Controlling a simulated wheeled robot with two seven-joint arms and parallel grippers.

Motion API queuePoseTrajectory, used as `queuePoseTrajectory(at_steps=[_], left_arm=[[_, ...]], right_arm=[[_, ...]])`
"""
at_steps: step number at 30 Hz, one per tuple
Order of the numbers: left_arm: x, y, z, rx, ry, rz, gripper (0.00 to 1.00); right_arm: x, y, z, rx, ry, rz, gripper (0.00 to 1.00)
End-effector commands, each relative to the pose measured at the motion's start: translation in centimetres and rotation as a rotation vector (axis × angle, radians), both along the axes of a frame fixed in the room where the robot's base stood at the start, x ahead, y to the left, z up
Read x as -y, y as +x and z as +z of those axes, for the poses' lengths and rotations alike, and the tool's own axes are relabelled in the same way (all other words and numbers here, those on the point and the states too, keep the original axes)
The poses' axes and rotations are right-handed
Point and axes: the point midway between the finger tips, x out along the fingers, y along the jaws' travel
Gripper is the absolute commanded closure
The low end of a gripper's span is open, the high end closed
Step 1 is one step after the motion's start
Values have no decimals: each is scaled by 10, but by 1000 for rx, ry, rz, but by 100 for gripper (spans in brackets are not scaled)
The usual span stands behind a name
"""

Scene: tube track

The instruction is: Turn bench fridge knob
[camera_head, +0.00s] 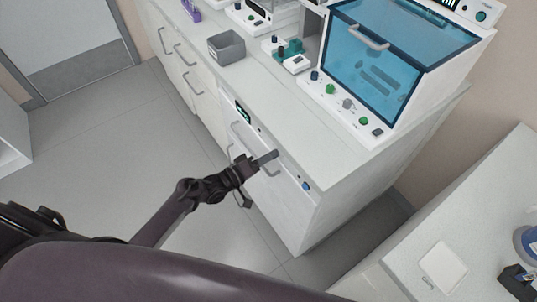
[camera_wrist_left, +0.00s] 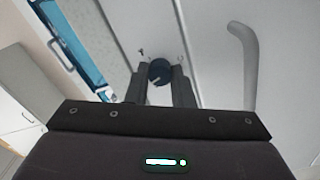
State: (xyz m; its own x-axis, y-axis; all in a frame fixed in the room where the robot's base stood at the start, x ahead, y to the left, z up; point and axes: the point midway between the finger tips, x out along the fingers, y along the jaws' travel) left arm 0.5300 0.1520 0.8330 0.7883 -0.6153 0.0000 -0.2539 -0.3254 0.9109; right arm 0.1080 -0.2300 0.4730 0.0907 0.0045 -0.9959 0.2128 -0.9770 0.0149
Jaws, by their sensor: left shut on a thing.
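The bench fridge (camera_head: 285,212) is the white front built in under the counter, with a small lit display (camera_head: 243,113) and a grey bar handle (camera_head: 240,141). Its handle also shows in the left wrist view (camera_wrist_left: 245,62). My left gripper (camera_head: 274,154) reaches the upper part of the fridge front, beside the handle. In the left wrist view, a dark round knob (camera_wrist_left: 160,71) sits between the two fingers of my left gripper (camera_wrist_left: 162,78), which are shut on it. In the head view the gripper hides this knob. My right gripper is not in view.
A blue button or knob (camera_head: 305,186) sits further right on the fridge front. A machine with a blue glass front (camera_head: 372,68) and a grey bin (camera_head: 227,47) stand on the counter. Another white table (camera_head: 470,225) is at the right. The floor at left is clear.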

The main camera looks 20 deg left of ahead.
Motion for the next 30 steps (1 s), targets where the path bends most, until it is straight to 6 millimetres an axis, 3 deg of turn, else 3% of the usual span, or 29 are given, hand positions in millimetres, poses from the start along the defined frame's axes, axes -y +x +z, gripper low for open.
queuePoseTrajectory(at_steps=[18, 30], left_arm=[[-1, 1, 0, -327, -419, 2, 100], [-1, 0, -2, -424, -540, 3, 100]], right_arm=[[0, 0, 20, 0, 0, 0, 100], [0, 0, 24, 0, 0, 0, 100]])
